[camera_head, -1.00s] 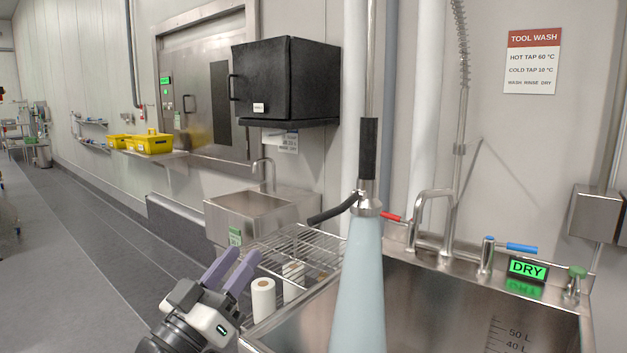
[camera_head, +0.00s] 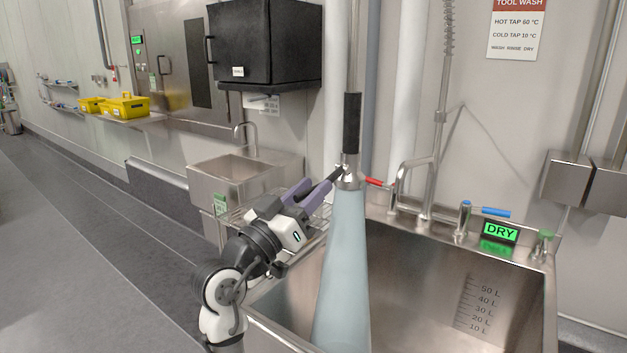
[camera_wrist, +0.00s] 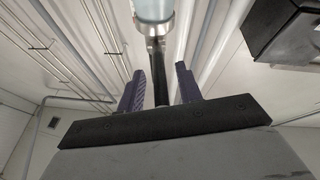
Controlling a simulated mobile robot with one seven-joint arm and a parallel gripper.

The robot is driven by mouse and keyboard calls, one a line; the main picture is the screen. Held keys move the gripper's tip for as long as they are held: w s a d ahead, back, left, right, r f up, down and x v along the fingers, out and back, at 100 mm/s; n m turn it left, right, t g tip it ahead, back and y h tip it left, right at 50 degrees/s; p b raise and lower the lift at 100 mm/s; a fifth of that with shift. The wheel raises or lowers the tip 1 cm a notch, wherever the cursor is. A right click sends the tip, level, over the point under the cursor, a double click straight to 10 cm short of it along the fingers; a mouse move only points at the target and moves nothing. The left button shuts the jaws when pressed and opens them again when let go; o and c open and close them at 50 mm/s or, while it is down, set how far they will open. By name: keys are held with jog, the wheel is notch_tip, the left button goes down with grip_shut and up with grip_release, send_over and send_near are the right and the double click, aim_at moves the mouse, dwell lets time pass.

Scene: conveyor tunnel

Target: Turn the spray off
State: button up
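The spray head (camera_head: 347,178) hangs on a pipe with a black grip (camera_head: 351,123) above the sink. A wide pale-blue cone of spray (camera_head: 343,270) pours from it into the sink, so it is running. Its black lever (camera_head: 336,174) sticks out to the left and is partly hidden by my gripper (camera_head: 317,188). In the wrist view, the lever (camera_wrist: 158,60) runs between the two purple fingers of my gripper (camera_wrist: 159,70), with a gap on each side. The gripper is open around the lever and does not visibly press on it.
The steel sink (camera_head: 415,270) has a red-handled tap (camera_head: 375,182), a blue-handled tap (camera_head: 495,211) and a green DRY display (camera_head: 500,232) along its back. A wire rack lies behind my gripper. A black box (camera_head: 267,45) hangs on the wall. Floor at left is clear.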

jog(key=shift+w+d+r, duration=0.25)
jog(key=shift+w+d, duration=0.15)
jog(key=shift+w, duration=0.1)
grip_shut()
